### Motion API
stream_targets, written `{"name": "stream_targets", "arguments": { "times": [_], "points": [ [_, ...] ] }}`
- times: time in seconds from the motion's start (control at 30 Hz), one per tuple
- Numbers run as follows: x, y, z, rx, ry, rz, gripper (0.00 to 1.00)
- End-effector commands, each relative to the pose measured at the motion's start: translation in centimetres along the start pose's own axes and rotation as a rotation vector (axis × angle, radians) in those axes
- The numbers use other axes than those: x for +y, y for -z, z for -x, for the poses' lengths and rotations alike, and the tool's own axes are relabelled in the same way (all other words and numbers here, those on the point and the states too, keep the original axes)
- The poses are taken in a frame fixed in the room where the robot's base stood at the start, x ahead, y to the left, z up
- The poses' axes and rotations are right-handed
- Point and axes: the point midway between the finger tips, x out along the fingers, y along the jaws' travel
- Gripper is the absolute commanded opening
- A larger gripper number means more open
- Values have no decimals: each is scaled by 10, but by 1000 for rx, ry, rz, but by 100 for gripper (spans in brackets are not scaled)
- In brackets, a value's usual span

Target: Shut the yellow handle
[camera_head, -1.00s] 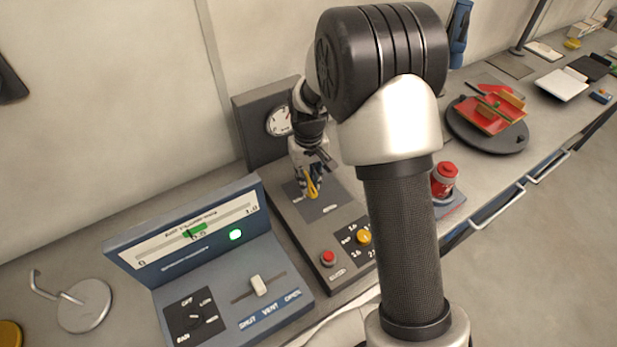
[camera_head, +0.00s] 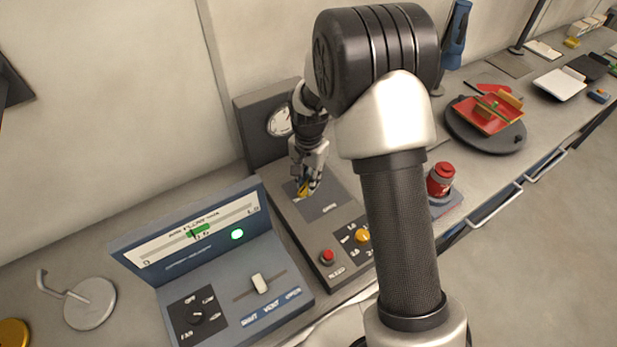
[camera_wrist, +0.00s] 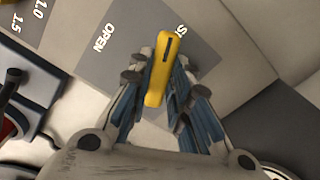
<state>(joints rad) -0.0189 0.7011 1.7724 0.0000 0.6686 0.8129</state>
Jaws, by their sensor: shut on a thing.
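The yellow handle (camera_wrist: 160,70) is a long bar with a dark slot near one end, over a grey plate in the wrist view. My gripper (camera_wrist: 158,88) is shut on it, with one finger on each side. The word OPEN (camera_wrist: 104,38) shows to the left of the handle, and a partly hidden word starting with S (camera_wrist: 182,30) lies by its far end. In the head view my gripper (camera_head: 307,186) is over the grey panel (camera_head: 330,203), and only a little of the yellow handle (camera_head: 303,190) shows between the fingers.
The panel also bears a red button (camera_head: 327,256), a yellow knob (camera_head: 362,236) and a gauge (camera_head: 280,121). A blue console (camera_head: 225,270) with a slider stands left of it. A turntable (camera_head: 487,130) with red trays is farther right.

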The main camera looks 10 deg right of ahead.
Motion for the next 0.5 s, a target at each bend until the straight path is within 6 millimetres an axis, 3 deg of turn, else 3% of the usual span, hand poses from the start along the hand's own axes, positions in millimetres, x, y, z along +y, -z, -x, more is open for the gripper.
{"name": "stream_targets", "arguments": {
  "times": [0.5],
  "points": [
    [0, 0, 0, 1, 1, -381, 0]
  ]
}}
